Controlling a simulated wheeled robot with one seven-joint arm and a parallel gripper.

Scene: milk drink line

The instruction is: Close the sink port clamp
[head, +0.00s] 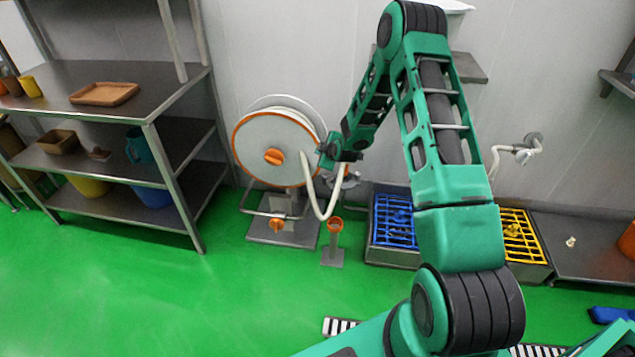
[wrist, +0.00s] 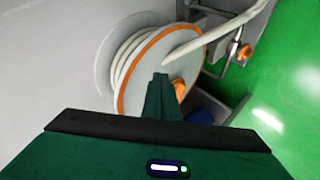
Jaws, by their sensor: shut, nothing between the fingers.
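My gripper (head: 327,155) is shut and empty, in front of the right side of a white hose reel with an orange rim (head: 262,150). In the wrist view my shut fingers (wrist: 160,80) point at the reel and its orange knob (wrist: 179,89). A grey fitting (head: 347,183) shows on the wall just below and right of my gripper, partly hidden. Another grey fitting (head: 533,142) with a white hose piece is on the wall at the right. I cannot tell which fitting is the sink port clamp, or whether either is open or closed.
A white hose (head: 325,212) hangs from the reel beside my gripper. An orange-topped post (head: 334,232) stands below. Low sinks with a blue grate (head: 396,222) and a yellow grate (head: 522,240) line the wall. Metal shelves (head: 165,95) are at left. The green floor is mostly clear.

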